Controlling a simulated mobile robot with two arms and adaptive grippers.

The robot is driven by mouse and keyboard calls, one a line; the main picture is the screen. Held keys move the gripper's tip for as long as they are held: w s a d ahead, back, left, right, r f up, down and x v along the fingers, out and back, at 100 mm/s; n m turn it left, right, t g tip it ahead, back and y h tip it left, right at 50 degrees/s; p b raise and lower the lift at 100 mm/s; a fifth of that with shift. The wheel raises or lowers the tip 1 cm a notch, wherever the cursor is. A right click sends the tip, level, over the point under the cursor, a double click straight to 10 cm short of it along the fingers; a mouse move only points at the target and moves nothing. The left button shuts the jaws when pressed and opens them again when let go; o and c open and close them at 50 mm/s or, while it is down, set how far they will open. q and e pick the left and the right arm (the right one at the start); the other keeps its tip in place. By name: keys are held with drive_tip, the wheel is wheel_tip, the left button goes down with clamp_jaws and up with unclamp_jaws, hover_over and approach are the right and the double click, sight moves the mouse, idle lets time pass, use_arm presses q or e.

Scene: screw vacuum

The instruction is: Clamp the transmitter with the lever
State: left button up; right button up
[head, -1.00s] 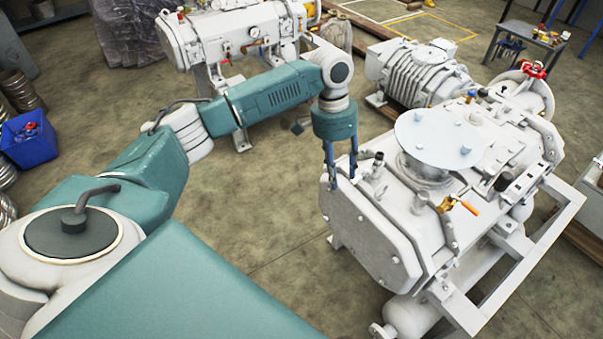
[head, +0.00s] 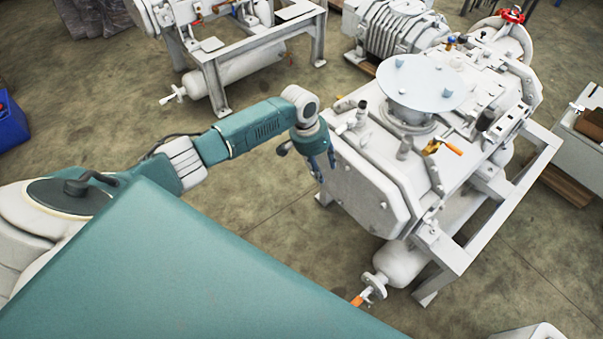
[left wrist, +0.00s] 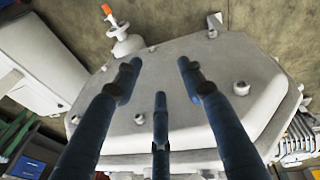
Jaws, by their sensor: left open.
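A small lever with an orange handle (head: 447,148) sits on top of the white vacuum pump (head: 370,190), beside the round flange plate. I cannot tell for sure which fitting is the transmitter; a small grey upright fitting (head: 404,147) stands left of the lever. My left gripper (head: 308,162) is open and empty at the left end of the pump, away from the lever. In the left wrist view, the three spread fingers of my left gripper (left wrist: 160,77) point over the pump's bolted end cover (left wrist: 180,120). The right gripper is not in view.
The round flange plate (head: 420,82) rises above the pump top. A valve with another orange handle (head: 358,300) is low at the pump's front. A second machine frame (head: 255,55) stands at the back left. Floor between the machines is clear.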

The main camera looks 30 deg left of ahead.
use_arm(q)
drive_tip(key=s+f, duration=0.4)
drive_tip(key=f, duration=0.5)
drive_tip(key=s+a+f+n+t+y+b, duration=0.1)
drive_tip(key=s+f, duration=0.4)
drive_tip(key=f, duration=0.5)
drive_tip(key=shift+a+f+b, duration=0.3)
